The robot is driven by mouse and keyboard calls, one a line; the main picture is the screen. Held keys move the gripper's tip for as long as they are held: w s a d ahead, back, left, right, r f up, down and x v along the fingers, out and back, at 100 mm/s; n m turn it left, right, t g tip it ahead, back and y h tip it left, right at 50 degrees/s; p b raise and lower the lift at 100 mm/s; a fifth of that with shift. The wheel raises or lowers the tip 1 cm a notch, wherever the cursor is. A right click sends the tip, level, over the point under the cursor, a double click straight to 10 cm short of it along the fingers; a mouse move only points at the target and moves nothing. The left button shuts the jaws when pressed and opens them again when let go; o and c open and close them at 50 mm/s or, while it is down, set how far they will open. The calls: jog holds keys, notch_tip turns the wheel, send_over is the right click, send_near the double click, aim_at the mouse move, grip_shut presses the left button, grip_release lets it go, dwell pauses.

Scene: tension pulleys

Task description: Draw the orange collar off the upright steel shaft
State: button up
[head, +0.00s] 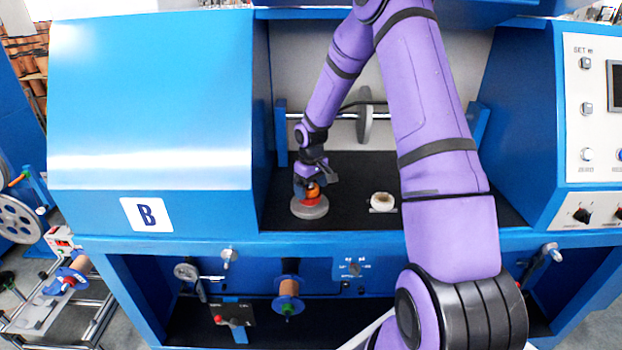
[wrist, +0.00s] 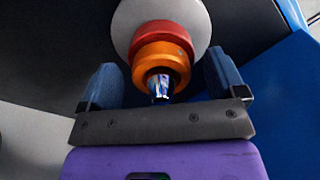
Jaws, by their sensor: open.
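The orange collar (wrist: 160,55) sits around the upright steel shaft (wrist: 160,86), whose bare shiny end shows in the wrist view. A red ring (wrist: 163,31) lies beyond the collar, against a round grey disc (wrist: 199,22). My gripper (wrist: 162,80) is open, with one blue finger on each side of the shaft and collar. Gaps show between the fingers and the collar. In the head view my gripper (head: 312,182) is over the orange collar (head: 313,192), which it partly hides, above the grey disc (head: 310,208).
A small cream round part (head: 382,200) stands on the black bed to the right. A horizontal bar with a grey wheel (head: 365,115) runs behind my arm. Blue housings (head: 150,90) wall the bay on the left and right. Bare black bed (head: 350,185) lies between the parts.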

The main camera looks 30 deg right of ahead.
jog(key=shift+f, duration=0.15)
jog(key=c, duration=1)
jog(key=shift+r, duration=1.95)
jog(key=shift+r, duration=1.35)
jog(key=shift+r, duration=1.95)
